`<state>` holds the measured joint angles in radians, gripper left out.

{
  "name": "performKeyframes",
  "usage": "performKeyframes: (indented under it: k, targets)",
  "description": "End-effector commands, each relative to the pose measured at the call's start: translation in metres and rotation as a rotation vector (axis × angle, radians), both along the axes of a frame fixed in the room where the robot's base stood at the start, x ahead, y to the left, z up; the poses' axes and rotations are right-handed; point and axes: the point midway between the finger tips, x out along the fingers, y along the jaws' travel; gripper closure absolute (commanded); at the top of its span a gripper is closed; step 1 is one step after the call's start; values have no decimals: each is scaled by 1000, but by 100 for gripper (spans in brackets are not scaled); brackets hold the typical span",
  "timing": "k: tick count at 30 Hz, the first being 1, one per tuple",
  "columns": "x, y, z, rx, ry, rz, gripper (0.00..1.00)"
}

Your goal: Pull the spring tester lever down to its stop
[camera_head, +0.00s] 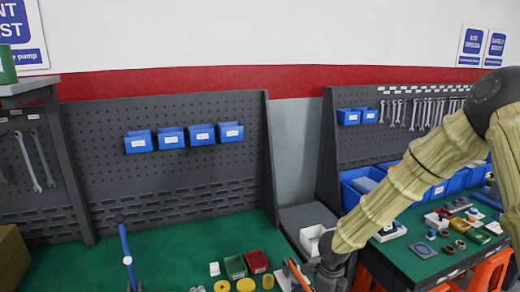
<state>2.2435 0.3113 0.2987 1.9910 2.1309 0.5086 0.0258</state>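A blue upright lever (126,250) with a dark knob on top and a pale band partway down stands at the lower left over the green bench. I take it as the spring tester lever. It leans slightly left at the top, and its base is cut off by the bottom edge. My gripper (328,274) is at the bottom, right of centre, well to the right of the lever and apart from it. Only its dark upper part shows; the fingertips cannot be made out.
Green and red bins (257,262), yellow rings (246,285) and small parts lie on the green bench between lever and gripper. A pegboard (180,115) with blue bins stands behind. A second bench (440,255) with parts is at right. A brown box (12,258) is far left.

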Motion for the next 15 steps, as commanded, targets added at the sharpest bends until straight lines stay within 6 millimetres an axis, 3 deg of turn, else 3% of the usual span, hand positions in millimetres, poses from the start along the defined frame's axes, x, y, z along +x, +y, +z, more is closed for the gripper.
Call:
performKeyframes:
  k: [15]
  targets:
    - [-1,0,-12,1,2,0,100]
